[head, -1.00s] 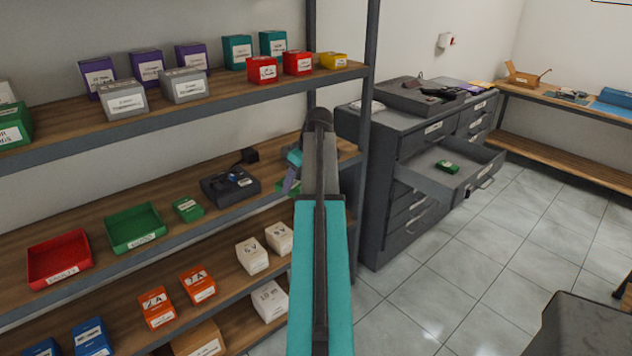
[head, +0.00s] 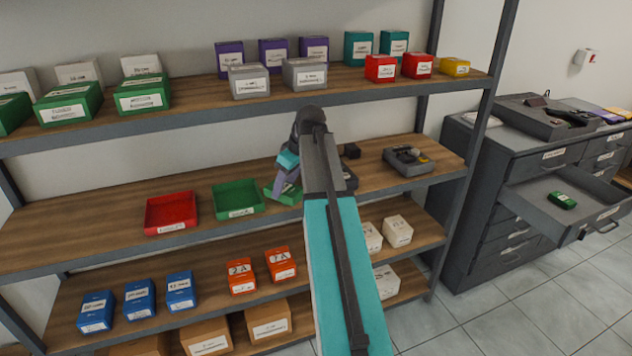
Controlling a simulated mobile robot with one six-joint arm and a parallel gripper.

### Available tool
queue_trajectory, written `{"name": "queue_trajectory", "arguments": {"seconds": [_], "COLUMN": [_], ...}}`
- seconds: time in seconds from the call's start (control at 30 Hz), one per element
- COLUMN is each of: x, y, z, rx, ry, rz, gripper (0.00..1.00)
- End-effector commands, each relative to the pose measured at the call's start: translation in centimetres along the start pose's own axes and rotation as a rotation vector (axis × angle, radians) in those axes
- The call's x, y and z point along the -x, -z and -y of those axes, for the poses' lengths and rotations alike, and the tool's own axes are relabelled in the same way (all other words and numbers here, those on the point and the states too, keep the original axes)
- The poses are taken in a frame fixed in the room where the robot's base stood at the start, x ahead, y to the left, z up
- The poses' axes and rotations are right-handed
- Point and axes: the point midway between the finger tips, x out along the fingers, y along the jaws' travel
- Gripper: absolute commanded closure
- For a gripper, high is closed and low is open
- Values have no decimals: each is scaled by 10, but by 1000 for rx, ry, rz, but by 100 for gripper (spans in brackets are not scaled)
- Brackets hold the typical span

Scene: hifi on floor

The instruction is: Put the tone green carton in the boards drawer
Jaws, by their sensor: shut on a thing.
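My gripper (head: 286,182) is in front of the middle shelf, with teal and purple-grey parts showing past my arm. It is shut on a small green carton (head: 279,193), which is mostly hidden by the gripper. Another green carton on the shelf behind lines up with it, so I cannot tell their edges apart. An open grey drawer (head: 536,196) sticks out of the cabinet at the right. A small green carton (head: 562,201) lies inside it. The drawer labels are too small to read.
The middle shelf holds a red tray (head: 171,213), a green tray (head: 237,199) and a dark device (head: 408,160). Boxes fill the shelves above and below. A shelf post (head: 470,150) stands between the shelves and the grey cabinet (head: 490,245). Tiled floor is clear at lower right.

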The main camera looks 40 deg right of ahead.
Motion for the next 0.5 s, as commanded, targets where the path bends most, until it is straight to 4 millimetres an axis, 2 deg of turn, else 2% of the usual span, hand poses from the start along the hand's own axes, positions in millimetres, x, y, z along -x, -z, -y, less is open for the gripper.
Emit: {"name": "queue_trajectory", "arguments": {"seconds": [0.03, 0.2, 0.5], "x": [-3, -12, -24], "y": [11, 40, 79], "z": [17, 63, 149], "rx": [18, 54, 96], "ry": [6, 21, 38], "rz": [-1, 0, 2], "gripper": [74, 74, 74]}}
